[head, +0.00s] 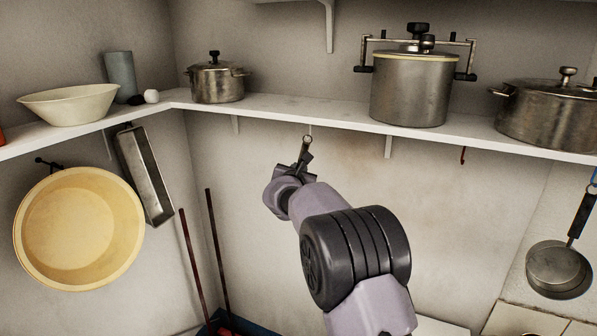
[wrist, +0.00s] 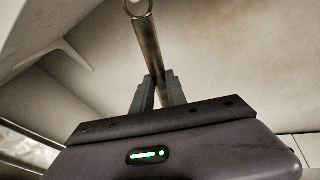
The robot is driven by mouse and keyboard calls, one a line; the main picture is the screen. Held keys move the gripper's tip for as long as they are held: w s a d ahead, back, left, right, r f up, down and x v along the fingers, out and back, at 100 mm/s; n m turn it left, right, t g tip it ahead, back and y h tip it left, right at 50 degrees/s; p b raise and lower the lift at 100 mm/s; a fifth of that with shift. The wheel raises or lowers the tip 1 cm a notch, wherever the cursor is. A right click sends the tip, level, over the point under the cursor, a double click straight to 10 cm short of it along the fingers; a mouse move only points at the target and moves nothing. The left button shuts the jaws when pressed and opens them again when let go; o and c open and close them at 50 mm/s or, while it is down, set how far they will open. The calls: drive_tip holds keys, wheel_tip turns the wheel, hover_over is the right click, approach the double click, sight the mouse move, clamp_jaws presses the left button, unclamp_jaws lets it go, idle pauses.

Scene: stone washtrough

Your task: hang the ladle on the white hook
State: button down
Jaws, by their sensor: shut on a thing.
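My gripper (head: 294,172) is shut on the handle of the ladle (head: 306,147), just below the shelf against the back wall. In the wrist view the ladle (wrist: 147,45) rises from between the fingers of my gripper (wrist: 158,82), slightly tilted, with a ring at its top end. The ladle's bowl is hidden behind my gripper and arm. In the head view the ring is close under the shelf edge. A small pale piece just above the ring may be the white hook; I cannot tell whether they touch.
The white shelf (head: 290,108) carries a small pot (head: 217,83), a pressure cooker (head: 408,90) and a wide pot (head: 550,115). A red hook (head: 463,156) hangs empty. A pan (head: 558,270) hangs at right; a yellow basin (head: 78,230) and a metal tray (head: 145,175) hang at left.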

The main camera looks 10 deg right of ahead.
idle(0.3)
drive_tip(key=c, duration=1.3)
unclamp_jaws()
drive_tip(key=shift+o, duration=0.2)
drive_tip(key=o, duration=0.6)
